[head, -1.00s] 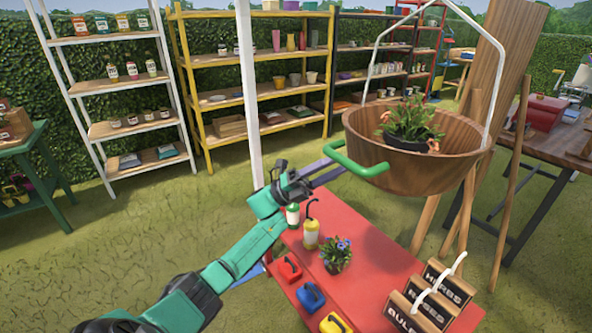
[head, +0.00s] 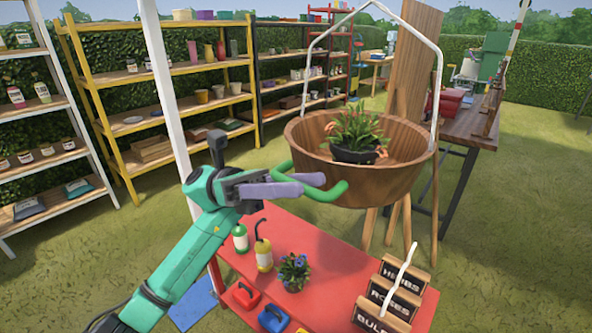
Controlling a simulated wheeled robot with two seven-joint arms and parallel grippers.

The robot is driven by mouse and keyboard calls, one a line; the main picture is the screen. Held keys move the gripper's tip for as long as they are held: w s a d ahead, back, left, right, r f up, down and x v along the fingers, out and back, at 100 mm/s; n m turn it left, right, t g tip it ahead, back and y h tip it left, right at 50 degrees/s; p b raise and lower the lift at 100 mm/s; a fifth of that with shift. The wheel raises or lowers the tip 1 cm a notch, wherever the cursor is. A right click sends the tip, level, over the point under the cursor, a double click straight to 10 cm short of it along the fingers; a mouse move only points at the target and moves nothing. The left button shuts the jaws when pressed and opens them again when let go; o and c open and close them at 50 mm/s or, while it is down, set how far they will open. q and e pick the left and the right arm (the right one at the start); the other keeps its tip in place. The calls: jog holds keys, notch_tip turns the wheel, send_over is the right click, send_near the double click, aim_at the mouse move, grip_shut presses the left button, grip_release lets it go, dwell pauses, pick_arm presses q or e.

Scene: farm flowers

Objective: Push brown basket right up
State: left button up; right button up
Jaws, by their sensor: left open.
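The brown basket (head: 390,185) is a round wooden tub hung from a white wire bail above the red table. A potted plant (head: 355,135) with a dark pot stands inside it. A green handle (head: 330,195) sticks out from the basket's left side. My left gripper (head: 305,185) is open, its purple fingers pointing right at the handle, just left of the basket wall. The fingers overlap the handle in the picture; I cannot tell whether they touch it. My right gripper is out of view.
The red table (head: 325,255) below holds a yellow bottle (head: 264,255), a blue-flowered pot (head: 294,272) and dark labelled boxes (head: 390,298). A white post (head: 165,90) stands left. A wooden board (head: 408,60) and dark table (head: 470,130) stand behind the basket.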

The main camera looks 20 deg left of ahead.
pick_arm(q)
jog(key=shift+d, duration=0.1)
grip_shut()
dwell(1.4)
